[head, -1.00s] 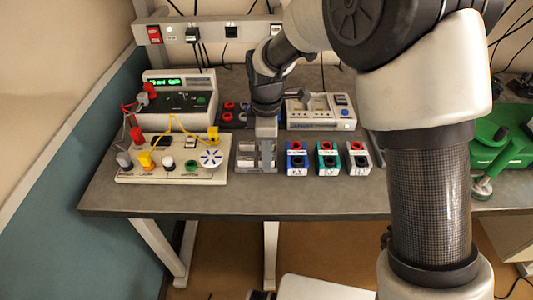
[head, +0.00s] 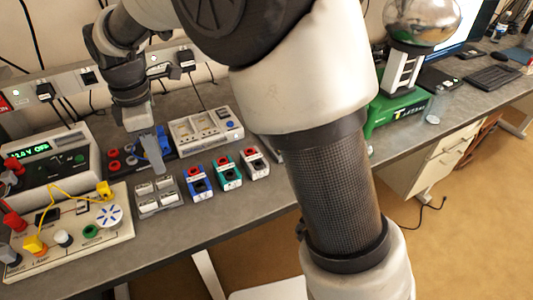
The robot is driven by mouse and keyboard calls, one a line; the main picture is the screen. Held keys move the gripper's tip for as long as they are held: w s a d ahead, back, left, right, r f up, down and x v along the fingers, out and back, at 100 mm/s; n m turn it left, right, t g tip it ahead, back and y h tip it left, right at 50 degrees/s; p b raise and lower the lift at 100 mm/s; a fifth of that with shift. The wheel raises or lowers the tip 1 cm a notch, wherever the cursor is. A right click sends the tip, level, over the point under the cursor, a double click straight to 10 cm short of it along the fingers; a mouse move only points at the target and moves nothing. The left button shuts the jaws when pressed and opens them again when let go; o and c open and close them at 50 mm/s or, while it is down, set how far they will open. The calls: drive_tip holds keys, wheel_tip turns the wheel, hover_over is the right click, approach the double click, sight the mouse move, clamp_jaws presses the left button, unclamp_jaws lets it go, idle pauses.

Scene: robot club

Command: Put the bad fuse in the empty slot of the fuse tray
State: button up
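A small grey tray (head: 158,210) with pale compartments stands at the front of the bench and looks like the fuse tray. The picture is too small to tell which slot is empty, and I cannot pick out the bad fuse. My gripper (head: 158,168) hangs pointing down just behind the tray, in front of a dark panel with red and blue parts. Its grey fingers show edge-on, so I cannot see a gap or anything held between them.
Blue, green and white modules (head: 228,178) with red tops stand right of the tray. A circuit board (head: 112,235) with yellow wires lies left. A white instrument (head: 207,132) stands behind. Some bare bench (head: 185,238) lies in front. A green-based device (head: 395,115) stands farther right.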

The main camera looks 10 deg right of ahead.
drive_tip(key=s+d+r+m+t, duration=0.1)
drive_tip(key=s+d+r+m, duration=0.2)
drive_tip(key=d+r+m, duration=0.35)
drive_tip(key=s+d+r+m+t, duration=0.2)
drive_tip(key=s+d+r+m, duration=0.1)
drive_tip(key=d, duration=0.7)
drive_tip(key=s+d+m+t, duration=0.2)
drive_tip(key=s+d+m, duration=0.7)
drive_tip(key=s+m, duration=0.1)
drive_tip(key=shift+s+d+f+m, duration=0.3)
drive_tip(key=shift+s+d+m, duration=0.1)
drive_tip(key=shift+s, duration=0.3)
drive_tip(key=shift+a, duration=0.1)
